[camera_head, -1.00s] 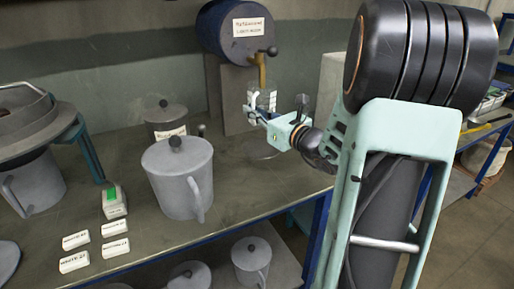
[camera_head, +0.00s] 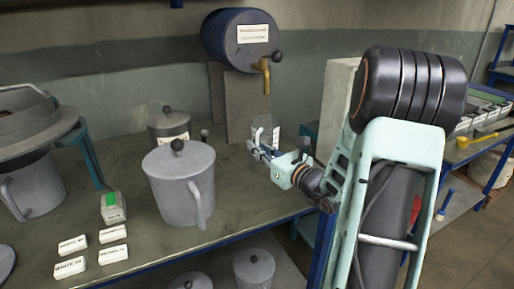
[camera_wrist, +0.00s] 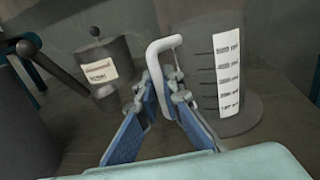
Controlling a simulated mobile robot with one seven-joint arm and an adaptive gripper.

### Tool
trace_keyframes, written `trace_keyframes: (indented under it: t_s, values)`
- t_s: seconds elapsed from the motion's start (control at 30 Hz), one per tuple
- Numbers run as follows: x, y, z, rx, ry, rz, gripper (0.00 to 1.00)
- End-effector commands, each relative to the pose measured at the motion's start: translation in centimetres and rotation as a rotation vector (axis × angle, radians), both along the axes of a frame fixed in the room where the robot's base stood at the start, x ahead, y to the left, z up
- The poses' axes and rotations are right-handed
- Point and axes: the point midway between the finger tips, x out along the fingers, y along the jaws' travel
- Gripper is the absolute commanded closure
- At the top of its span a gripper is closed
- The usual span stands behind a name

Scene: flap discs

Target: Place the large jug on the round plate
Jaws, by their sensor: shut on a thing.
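A clear graduated jug (camera_head: 266,128) stands upright below the brass tap in the head view. In the wrist view the jug (camera_wrist: 205,70) has a white scale strip and a pale handle (camera_wrist: 154,62). My gripper (camera_wrist: 165,95) is shut on this handle, one blue-backed finger on each side. In the head view my gripper (camera_head: 256,151) is at the jug's lower left. I cannot tell whether the jug's base touches the bench. A grey round thing (camera_head: 5,262) is cut off at the left edge; I cannot tell whether it is the round plate.
A grey lidded jug (camera_head: 178,183) stands on the bench (camera_head: 150,235), with a smaller lidded pot (camera_head: 168,122) behind it. A blue barrel (camera_head: 240,38) with a tap (camera_head: 264,75) is above the clear jug. Small labelled blocks (camera_head: 112,233) and a green-topped box (camera_head: 113,207) lie front left.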

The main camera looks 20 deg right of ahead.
Motion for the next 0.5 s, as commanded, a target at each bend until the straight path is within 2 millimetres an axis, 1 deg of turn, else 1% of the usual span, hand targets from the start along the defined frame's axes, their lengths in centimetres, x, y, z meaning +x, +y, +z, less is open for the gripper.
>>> trace_keyframes:
  t_s: [0.03,0.07,0.2,0.5]
  values:
    - [0.01,0.01,-0.31,0.0,0.0,0.0,1.0]
    - [0.01,0.0,-0.24,0.0,0.0,0.0,0.91]
    - [0.0,0.0,-0.17,0.0,0.0,0.0,0.75]
    - [0.0,0.0,-0.02,0.0,0.0,0.0,0.75]
